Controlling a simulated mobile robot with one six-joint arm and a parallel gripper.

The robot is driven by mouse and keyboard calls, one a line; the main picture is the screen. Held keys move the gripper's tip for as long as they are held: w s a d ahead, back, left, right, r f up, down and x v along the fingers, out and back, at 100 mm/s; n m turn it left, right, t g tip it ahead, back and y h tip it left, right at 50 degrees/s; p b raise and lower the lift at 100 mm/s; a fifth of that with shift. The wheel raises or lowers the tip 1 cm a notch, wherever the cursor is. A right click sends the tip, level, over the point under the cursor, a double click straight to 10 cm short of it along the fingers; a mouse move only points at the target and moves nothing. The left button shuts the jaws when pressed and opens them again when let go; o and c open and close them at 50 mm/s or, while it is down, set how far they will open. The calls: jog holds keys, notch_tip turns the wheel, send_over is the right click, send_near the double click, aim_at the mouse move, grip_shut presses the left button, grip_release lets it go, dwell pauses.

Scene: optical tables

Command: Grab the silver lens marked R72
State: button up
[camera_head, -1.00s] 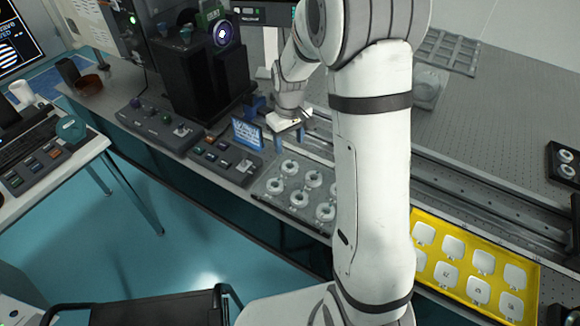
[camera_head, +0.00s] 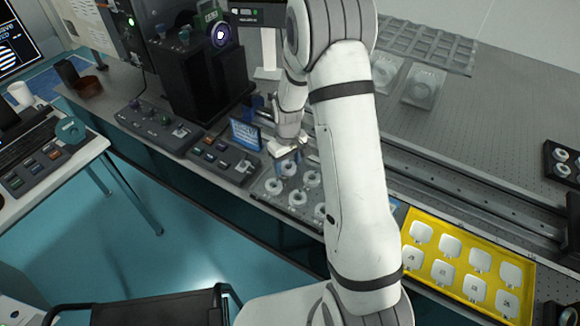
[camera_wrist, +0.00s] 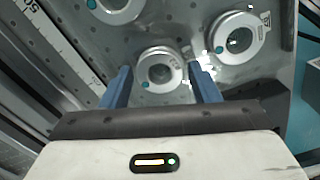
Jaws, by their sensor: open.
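Several silver ring-shaped lenses sit on a grey tray (camera_head: 262,198) at the bench's front edge. No R72 marking is legible in either view. In the wrist view, one silver lens (camera_wrist: 160,72) with a teal dot lies between and beyond my two blue fingertips. A second silver lens (camera_wrist: 241,37) is to its right and another (camera_wrist: 116,8) is at the upper left. My gripper (camera_wrist: 160,70) is open and empty. In the head view, my gripper (camera_head: 285,160) is over the back of the lens tray. My arm hides part of that tray.
A yellow tray (camera_head: 532,282) with white square pieces lies to the right of my arm. A control box (camera_head: 222,160) and a small blue display (camera_head: 245,134) stand left of the lens tray. Dark rails (camera_head: 450,180) run behind. The perforated bench top (camera_head: 480,130) is mostly clear.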

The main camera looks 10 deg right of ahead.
jog(key=c, duration=0.7)
